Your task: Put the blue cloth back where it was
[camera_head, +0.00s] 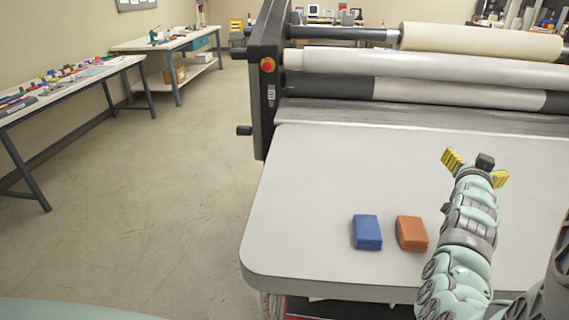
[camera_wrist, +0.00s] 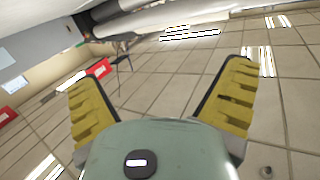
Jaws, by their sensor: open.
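A blue cloth (camera_head: 367,232), folded into a thick block, lies on the grey laminator table (camera_head: 310,185) near its front edge. A folded orange cloth (camera_head: 411,233) lies just to its right, with a narrow gap between them. My gripper (camera_head: 475,168) is raised at the right of the head view, beyond and to the right of both cloths, apart from them. Its yellow fingers are spread wide in the wrist view (camera_wrist: 162,98) with nothing between them. Neither cloth shows in the wrist view.
The laminator's rollers (camera_head: 420,65) run across the back of the table, with a black side frame and a red stop button (camera_head: 267,65). Workbenches (camera_head: 65,90) with small items stand along the left wall. The table's left part and the floor (camera_head: 150,190) beside it are clear.

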